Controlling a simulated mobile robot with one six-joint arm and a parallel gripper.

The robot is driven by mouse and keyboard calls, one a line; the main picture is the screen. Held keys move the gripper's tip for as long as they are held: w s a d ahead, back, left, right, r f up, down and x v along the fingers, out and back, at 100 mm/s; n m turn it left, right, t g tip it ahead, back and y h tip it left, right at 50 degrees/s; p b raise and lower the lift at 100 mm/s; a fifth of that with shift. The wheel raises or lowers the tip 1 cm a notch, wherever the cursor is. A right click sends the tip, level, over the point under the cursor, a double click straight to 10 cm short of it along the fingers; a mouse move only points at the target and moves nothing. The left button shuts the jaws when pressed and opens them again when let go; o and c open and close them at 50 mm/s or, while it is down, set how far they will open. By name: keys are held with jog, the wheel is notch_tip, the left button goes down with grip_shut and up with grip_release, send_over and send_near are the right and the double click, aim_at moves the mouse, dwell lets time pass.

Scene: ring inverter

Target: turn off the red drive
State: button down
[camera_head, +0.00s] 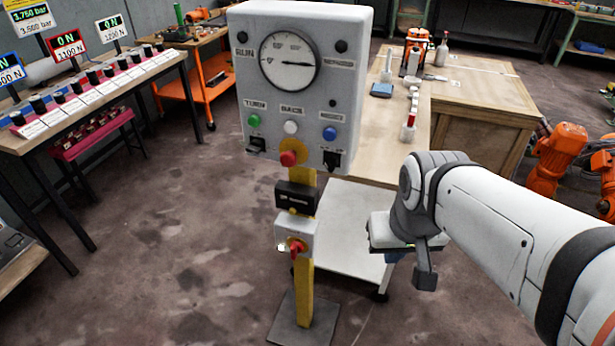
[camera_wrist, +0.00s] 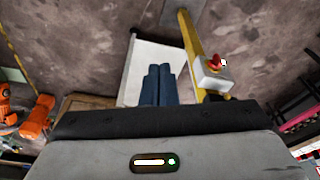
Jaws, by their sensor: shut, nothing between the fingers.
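No thing in view is clearly labelled as the red drive. A red rotary switch (camera_head: 296,247) sits on a small grey-white box (camera_head: 294,234) low on a yellow post; it also shows in the wrist view (camera_wrist: 215,62). A red-framed display (camera_head: 67,45) at the far left reads 0 N and 1100 N. My gripper, with blue fingers (camera_wrist: 157,85), is shut and empty. In the head view its body is right of the post, and its fingers are mostly hidden. It is apart from the switch.
A grey panel (camera_head: 300,80) with a gauge and coloured buttons tops the post, with a red knob (camera_head: 288,158) below it. A white cart (camera_head: 340,228) stands behind the post. A wooden bench (camera_head: 465,85) is at right. Floor at left is clear.

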aim_at(296, 251)
jog(key=w+a+f+m+g+y+b, duration=0.1)
jog(key=a+f+m+g+y+b, duration=0.3)
jog(key=f+b, duration=0.4)
jog(key=w+a+f+m+g+y+b, duration=0.1)
jog(key=a+f+m+y+b, duration=0.1)
jog(key=f+m+y+b, duration=0.6)
jog(key=w+d+f+m+t+y+b, duration=0.2)
jog(key=w+f+m+t+b, duration=0.1)
jog(key=w+f+m+t, duration=0.1)
jog(key=w+d+f+m+t+y+b, duration=0.2)
jog(key=w+f+m+t+y+b, duration=0.1)
jog(key=w+f+m, duration=0.3)
jog(key=w+f+t+b, duration=0.1)
jog(key=w, duration=0.1)
jog(key=shift+w+d+f+t, duration=0.25)
jog(key=shift+w+d+t, duration=0.05)
jog(key=b+x, duration=0.3)
jog(key=x, duration=1.1)
jog(key=shift+s, duration=0.1)
